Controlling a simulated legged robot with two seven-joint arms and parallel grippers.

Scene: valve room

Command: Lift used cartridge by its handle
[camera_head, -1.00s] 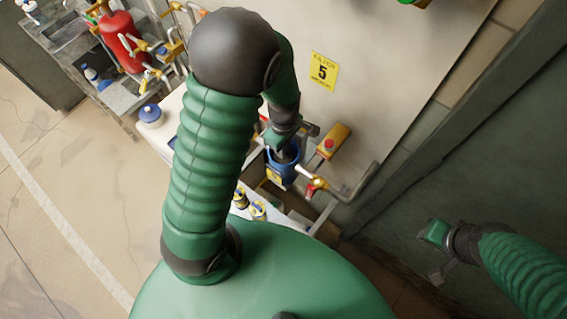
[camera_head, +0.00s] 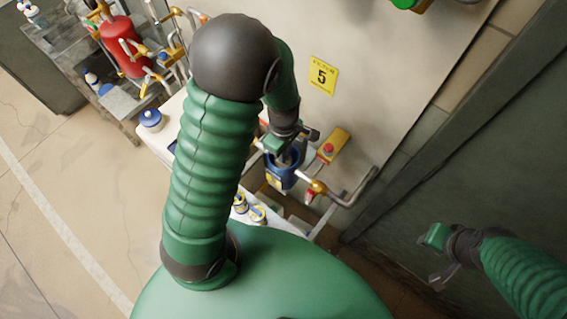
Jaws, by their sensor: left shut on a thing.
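My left gripper (camera_head: 286,152) reaches down from above into the mouth of a blue filter housing (camera_head: 281,175) by the wall. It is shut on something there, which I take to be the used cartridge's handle. The handle and the cartridge are hidden by the gripper and the housing, so I cannot tell how far the cartridge is raised. My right gripper (camera_head: 440,262) hangs at the lower right, away from the housing.
A pipe with a brass and red valve (camera_head: 317,187) runs close beside the housing. A yellow box with a red button (camera_head: 328,148) is on the wall above. Small canisters (camera_head: 257,213) stand below left. A blue-lidded container (camera_head: 151,118) and a red tank (camera_head: 122,44) are further left.

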